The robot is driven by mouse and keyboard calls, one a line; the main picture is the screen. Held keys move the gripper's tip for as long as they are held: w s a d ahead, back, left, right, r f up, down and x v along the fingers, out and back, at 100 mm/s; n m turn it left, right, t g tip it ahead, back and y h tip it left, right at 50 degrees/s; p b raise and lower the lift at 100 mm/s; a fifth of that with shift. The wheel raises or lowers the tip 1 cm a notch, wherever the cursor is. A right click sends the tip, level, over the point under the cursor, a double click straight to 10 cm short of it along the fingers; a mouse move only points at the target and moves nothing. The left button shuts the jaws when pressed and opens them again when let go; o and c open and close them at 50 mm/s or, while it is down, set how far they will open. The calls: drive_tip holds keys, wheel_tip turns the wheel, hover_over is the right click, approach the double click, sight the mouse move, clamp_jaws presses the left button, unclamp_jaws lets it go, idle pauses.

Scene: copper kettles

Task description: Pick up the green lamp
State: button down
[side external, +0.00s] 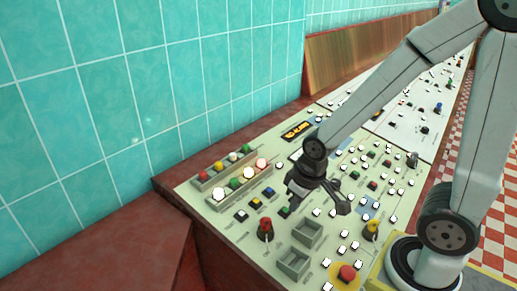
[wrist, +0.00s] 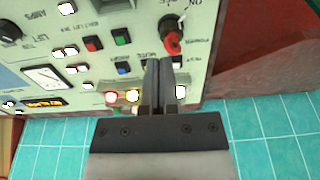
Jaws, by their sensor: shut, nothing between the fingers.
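Green lamps show in two places in the side external view. One green lamp (side external: 246,149) is at the far end of the back row, and another green lamp (side external: 235,183) is in the front row between white ones. I cannot tell which one is meant. My gripper (side external: 291,205) is over the console, to the right of the lamp rows and apart from them. In the wrist view my gripper (wrist: 165,62) has its fingers together with nothing between them.
A red-topped switch (side external: 265,226) stands up close to my gripper. Two open grey trays (side external: 307,233) (side external: 293,263) lie nearer the front. A red button on yellow (side external: 347,273) and many small buttons cover the console. A teal tiled wall (side external: 140,80) rises behind.

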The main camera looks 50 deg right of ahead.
idle(0.3)
drive_tip(key=shift+c, duration=1.4)
unclamp_jaws()
drive_tip(key=shift+w, duration=0.15)
